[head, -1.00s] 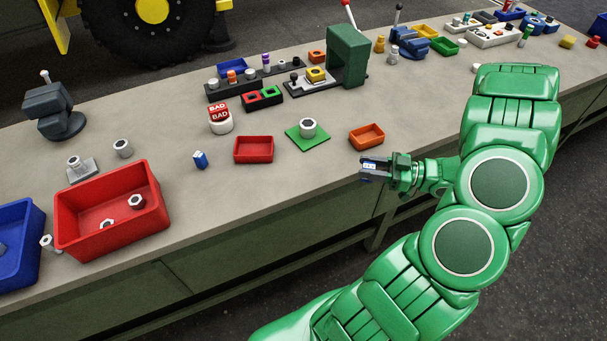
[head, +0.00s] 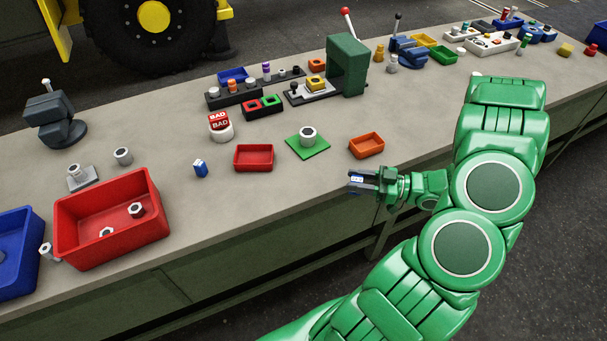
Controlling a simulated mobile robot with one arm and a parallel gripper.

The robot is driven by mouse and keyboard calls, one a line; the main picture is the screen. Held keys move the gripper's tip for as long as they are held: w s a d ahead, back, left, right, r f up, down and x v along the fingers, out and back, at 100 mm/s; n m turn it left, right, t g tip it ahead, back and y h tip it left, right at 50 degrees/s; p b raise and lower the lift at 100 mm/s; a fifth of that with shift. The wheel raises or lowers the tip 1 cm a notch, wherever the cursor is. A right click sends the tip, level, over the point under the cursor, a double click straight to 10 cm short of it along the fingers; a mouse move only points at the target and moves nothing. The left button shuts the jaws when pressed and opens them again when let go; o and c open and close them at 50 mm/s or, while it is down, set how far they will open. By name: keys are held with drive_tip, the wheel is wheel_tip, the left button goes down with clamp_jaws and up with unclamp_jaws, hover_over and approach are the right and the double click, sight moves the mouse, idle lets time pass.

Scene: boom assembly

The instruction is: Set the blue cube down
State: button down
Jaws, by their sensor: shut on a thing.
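My gripper (head: 364,180) is shut on a small blue cube (head: 357,179) with a white marking. Only a little of the cube shows between the dark fingers. The gripper is near the bench's front edge, just in front of the orange tray (head: 367,146). I cannot tell whether the cube touches the bench.
A green plate (head: 308,147) holds a nut-like part. A large red bin (head: 75,215) is at left. Bare bench lies left of my gripper.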

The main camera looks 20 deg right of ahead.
drive_tip(key=shift+x, duration=7.55)
drive_tip(key=shift+r, duration=0.1)
drive_tip(key=c, duration=0.5)
unclamp_jaws()
drive_tip(key=shift+f+v, duration=0.2)
drive_tip(key=shift+v, duration=3.55)
drive_tip(key=shift+s+r, duration=0.2)
drive_tip(key=shift+r, duration=0.05)
drive_tip(key=shift+c, duration=0.7)
